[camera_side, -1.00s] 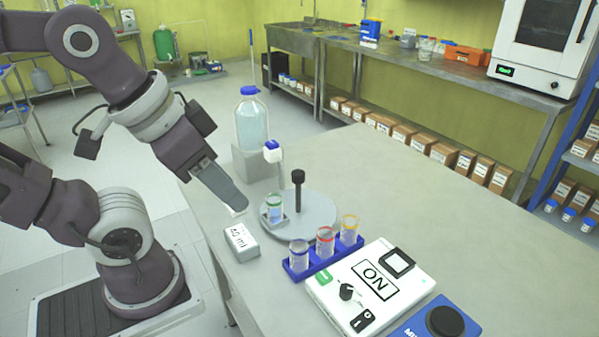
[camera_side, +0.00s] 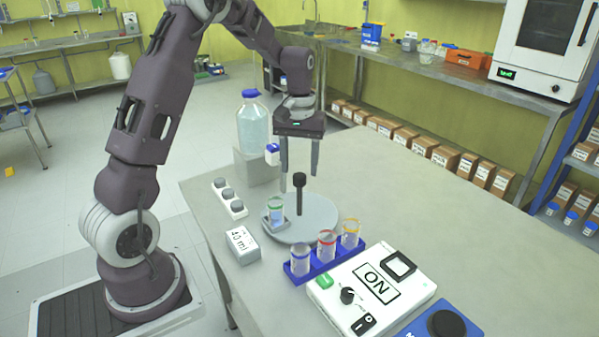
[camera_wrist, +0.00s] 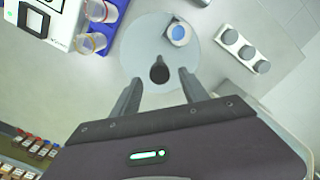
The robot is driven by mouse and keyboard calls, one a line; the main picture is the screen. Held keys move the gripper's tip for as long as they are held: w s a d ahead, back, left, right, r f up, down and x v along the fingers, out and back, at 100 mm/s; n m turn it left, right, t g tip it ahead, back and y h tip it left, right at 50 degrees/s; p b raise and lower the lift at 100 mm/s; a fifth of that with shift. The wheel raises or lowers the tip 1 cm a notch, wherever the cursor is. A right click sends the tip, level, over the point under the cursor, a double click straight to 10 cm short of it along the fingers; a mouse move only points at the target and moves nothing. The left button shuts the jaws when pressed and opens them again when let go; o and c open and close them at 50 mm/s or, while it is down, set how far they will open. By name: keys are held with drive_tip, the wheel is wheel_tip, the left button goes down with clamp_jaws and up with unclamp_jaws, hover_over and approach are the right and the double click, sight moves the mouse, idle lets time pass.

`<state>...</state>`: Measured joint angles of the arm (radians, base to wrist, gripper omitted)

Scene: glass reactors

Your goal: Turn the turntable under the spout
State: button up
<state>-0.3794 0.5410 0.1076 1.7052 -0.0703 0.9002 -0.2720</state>
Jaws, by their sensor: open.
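The turntable is a round grey disc (camera_side: 318,213) on the bench, with a dark upright knob post (camera_side: 299,190) rising from it. It also shows in the wrist view (camera_wrist: 150,35), with the post (camera_wrist: 159,70) seen from above. A green-rimmed beaker (camera_side: 276,212) stands in a holder at the disc's left edge, below the white and blue spout (camera_side: 272,154). My gripper (camera_side: 299,188) points down with its fingers open above the disc, around or just behind the post's top. In the wrist view the post's top lies between and slightly beyond the fingertips (camera_wrist: 160,75).
A 40 ml display box (camera_side: 242,244) and a three-button strip (camera_side: 230,198) sit left of the disc. A blue rack (camera_side: 323,261) with three beakers and a white ON device (camera_side: 371,288) stand in front. A large bottle (camera_side: 252,125) stands behind. The bench to the right is clear.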

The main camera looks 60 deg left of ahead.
sight(299, 197)
drive_tip(key=shift+f, duration=1.3)
clamp_jaws()
drive_tip(key=shift+r, duration=0.1)
